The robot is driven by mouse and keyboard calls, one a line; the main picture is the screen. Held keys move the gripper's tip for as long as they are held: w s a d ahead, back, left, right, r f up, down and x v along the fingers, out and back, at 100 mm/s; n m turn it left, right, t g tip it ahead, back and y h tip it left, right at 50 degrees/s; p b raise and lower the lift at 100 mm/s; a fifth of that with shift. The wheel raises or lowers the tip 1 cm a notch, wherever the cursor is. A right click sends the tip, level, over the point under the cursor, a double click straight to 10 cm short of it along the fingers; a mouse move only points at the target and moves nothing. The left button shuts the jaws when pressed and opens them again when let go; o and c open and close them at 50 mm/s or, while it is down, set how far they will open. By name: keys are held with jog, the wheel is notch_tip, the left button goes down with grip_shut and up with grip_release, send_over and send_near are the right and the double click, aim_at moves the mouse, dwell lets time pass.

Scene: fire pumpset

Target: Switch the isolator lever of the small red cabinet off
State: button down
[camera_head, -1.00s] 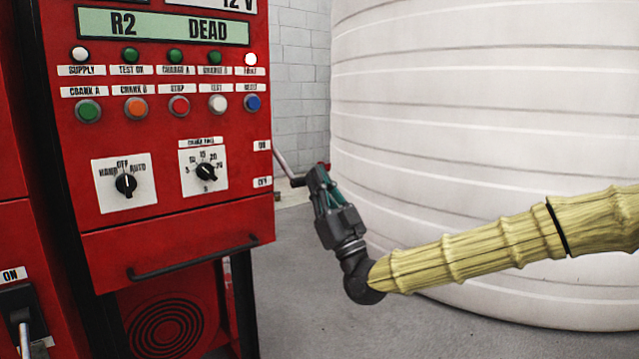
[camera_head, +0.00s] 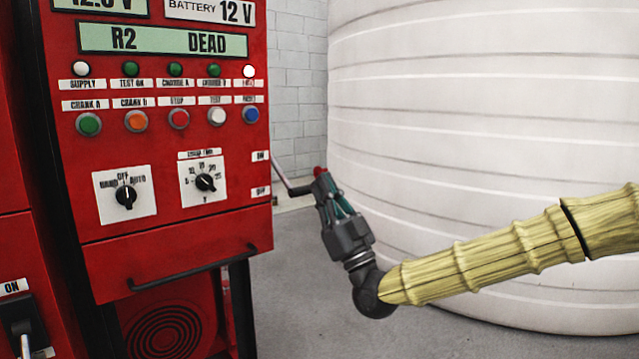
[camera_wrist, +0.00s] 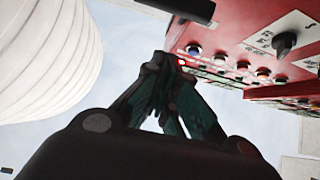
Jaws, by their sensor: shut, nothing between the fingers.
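The red cabinet (camera_head: 225,225) with the "R2 DEAD" display stands at the left in the head view. ON and OFF labels sit on its right front edge, ON above OFF. Beside them a grey cranked lever (camera_head: 286,182) sticks out from the cabinet's right side toward my fingertips. A small red end (camera_head: 319,171) shows at the fingertips. My gripper (camera_head: 323,178) is shut, right of the lever and pointing up. Whether it touches the lever cannot be told. In the wrist view the fingertips (camera_wrist: 168,60) meet beside a small red spot and the cabinet's button row.
At the lower left, another red cabinet carries an ON label (camera_head: 13,287) and a dark switch with a pale lever (camera_head: 25,343). A dark bar handle (camera_head: 195,268) crosses the front cabinet's lower panel. A big white ribbed tank (camera_head: 480,110) stands behind my arm. Grey floor is open between.

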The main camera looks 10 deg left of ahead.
jog(key=v, duration=0.7)
jog(key=shift+w+d+f+p, duration=0.2)
jog(key=shift+f+p, duration=0.2)
jog(key=shift+f, duration=0.05)
